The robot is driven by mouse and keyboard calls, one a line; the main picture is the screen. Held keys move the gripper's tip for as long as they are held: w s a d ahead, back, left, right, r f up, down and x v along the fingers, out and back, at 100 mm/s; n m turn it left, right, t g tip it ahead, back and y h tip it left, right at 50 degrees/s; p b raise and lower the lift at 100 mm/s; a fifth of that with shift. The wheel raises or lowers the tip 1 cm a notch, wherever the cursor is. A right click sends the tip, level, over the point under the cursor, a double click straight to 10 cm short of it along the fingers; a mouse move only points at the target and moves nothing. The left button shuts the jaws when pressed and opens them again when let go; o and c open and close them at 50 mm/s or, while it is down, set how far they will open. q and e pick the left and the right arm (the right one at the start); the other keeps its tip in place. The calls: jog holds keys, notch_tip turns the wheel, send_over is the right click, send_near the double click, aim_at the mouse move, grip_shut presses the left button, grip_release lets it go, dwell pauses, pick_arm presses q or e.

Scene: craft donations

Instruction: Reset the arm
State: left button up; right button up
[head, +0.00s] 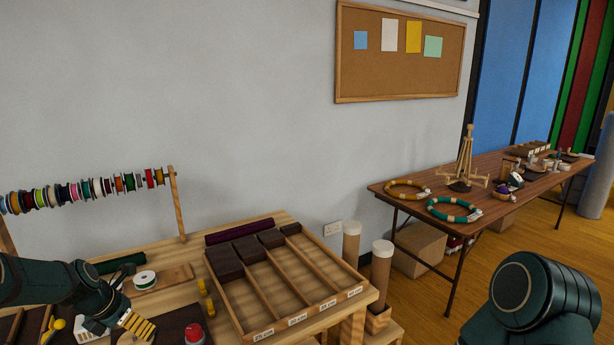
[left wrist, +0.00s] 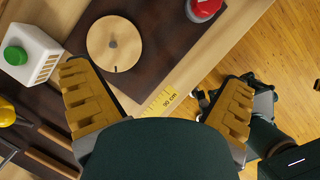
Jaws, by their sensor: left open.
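My left gripper (head: 135,324) is low at the left of the head view, over the wooden workbench (head: 255,222). In the left wrist view its two yellow ridged fingers (left wrist: 158,100) are spread wide, with nothing held between them. Beyond them lie a dark brown mat (left wrist: 85,48), a round wooden disc (left wrist: 114,43) and a yellow measuring strip (left wrist: 165,100) along the bench edge. My right arm shows only as a dark green link at the right of the head view; its gripper cannot be made out.
A divided wooden tray (head: 290,285) and a spool rack (head: 174,205) are on the bench. A craft table (head: 400,202) stands at right. Floor shows between.

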pick_arm(q)
jog(key=s+d+f+m, duration=0.1)
jog(key=d+f+m, duration=0.1)
jog(key=d+f, duration=0.1)
jog(key=d+f+m, duration=0.3)
jog(key=s+d+f+m, duration=0.1)
jog(key=d+f+m, duration=0.1)
jog(key=d+f, duration=0.1)
jog(key=shift+s+d+f+g, duration=0.25)
jog(key=shift+s+g, duration=0.05)
jog(key=shift+g, duration=0.1)
jog(key=s+d+f+m+g, duration=0.1)
jog(key=s+d+f+m, duration=0.4)
jog(key=s+d+m, duration=0.5)
jog(key=s+d+f+m+g+h, duration=0.1)
jog(key=s+d+f+m, duration=0.5)
jog(key=s+d+m, duration=0.4)
jog(key=shift+s+d+f+m+h, duration=0.25)
jog(key=shift+d+m, duration=0.2)
jog(key=shift+m, duration=0.65)
